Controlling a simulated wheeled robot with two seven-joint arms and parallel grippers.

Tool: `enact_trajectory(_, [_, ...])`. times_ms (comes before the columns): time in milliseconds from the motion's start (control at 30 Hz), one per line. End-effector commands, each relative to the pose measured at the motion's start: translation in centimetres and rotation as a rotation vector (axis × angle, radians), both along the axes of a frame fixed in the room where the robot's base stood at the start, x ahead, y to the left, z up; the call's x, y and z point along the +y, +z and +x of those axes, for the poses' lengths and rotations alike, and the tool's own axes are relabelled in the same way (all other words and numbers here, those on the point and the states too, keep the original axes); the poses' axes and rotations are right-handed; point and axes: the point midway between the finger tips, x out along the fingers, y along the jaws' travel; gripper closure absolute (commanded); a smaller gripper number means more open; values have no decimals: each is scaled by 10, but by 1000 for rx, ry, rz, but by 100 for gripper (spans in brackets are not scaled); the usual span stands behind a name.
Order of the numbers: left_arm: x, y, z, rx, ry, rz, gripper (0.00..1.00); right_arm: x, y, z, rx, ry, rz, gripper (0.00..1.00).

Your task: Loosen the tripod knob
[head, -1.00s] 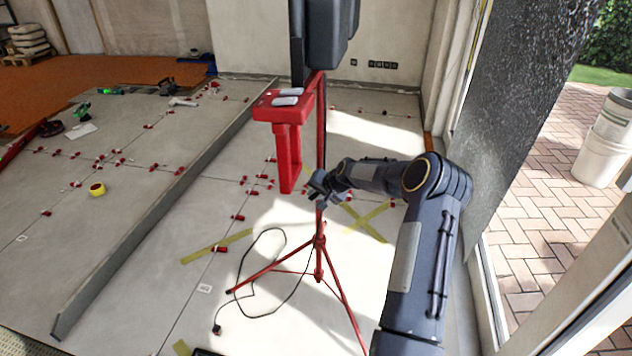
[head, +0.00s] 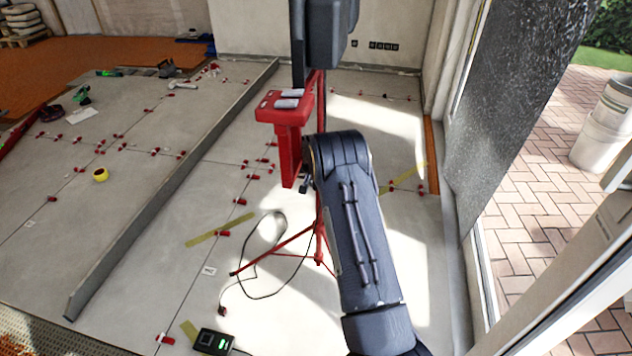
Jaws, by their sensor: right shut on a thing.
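The red tripod (head: 319,245) stands on the tiled floor in the middle of the head view, its thin column rising to a dark work-light head (head: 327,35). My right arm comes up from the bottom and covers part of the column and legs. My right gripper (head: 305,185) is at the column, below and behind a red bracket-like box (head: 287,110). Only a small dark part of it shows at the left of my wrist. It is shut on the tripod knob, which my arm and gripper hide. My left gripper is out of view.
A black cable (head: 262,297) loops on the floor by the tripod legs. A long grey straightedge (head: 180,185) divides the floor. A glass door stands at right, with a white bucket (head: 604,125) outside.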

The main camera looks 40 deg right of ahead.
Motion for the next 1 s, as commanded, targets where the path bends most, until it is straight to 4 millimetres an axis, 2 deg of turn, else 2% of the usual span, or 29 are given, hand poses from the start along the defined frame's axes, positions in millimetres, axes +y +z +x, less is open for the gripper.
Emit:
enact_trajectory(433, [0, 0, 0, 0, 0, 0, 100, 2, -4, -1, 15, 1, -1, 100])
enact_trajectory(467, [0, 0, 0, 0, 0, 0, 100, 2, -4, -1, 15, 1, -1, 82])
enact_trajectory(600, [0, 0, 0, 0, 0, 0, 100, 2, -4, -1, 14, 0, -1, 64])
enact_trajectory(867, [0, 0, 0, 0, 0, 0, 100, 1, -2, -1, 11, 1, -4, 62])
enact_trajectory(1000, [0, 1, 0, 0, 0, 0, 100, 3, 7, -2, 11, 1, -5, 62])
